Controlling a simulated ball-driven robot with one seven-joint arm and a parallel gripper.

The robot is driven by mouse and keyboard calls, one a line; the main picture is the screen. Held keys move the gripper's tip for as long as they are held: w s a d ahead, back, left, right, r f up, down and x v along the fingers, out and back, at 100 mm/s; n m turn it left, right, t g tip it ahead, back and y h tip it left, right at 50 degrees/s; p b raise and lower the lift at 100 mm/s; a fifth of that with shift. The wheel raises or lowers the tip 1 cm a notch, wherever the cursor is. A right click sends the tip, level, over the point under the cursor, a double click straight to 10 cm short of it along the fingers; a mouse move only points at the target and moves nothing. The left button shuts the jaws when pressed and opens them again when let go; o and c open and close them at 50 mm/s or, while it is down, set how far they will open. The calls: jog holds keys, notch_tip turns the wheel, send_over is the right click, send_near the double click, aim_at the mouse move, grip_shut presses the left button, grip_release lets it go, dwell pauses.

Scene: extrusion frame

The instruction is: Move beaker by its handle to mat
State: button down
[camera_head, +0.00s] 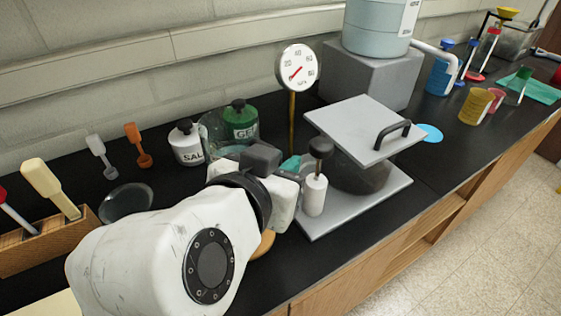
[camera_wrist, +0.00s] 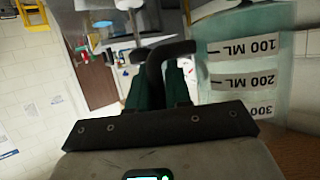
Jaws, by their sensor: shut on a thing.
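In the wrist view the beaker (camera_wrist: 245,70) is clear, greenish glass with white volume labels at the right. My gripper (camera_wrist: 163,85) is shut on its dark handle (camera_wrist: 168,52), with a green finger on each side. A tan round mat (camera_head: 264,243) shows partly under my wrist. A flat blue disc (camera_head: 429,133) lies right of the box; I cannot tell which is meant.
A dial gauge (camera_head: 298,68), a SAL bottle (camera_head: 186,143) and a green bottle (camera_head: 240,121) stand behind. A wooden rack (camera_head: 50,240) is left. The bench's front edge is near.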

jog(key=shift+f+b, duration=5.55)
jog(key=shift+f, duration=1.1)
jog(key=shift+f+b, duration=0.55)
jog(key=shift+f, duration=0.05)
jog(key=c, duration=1)
grip_release()
jog(key=shift+s, duration=0.1)
jog(key=v, duration=1)
jog(key=shift+s+a, duration=0.1)
jog(key=shift+s, duration=0.2)
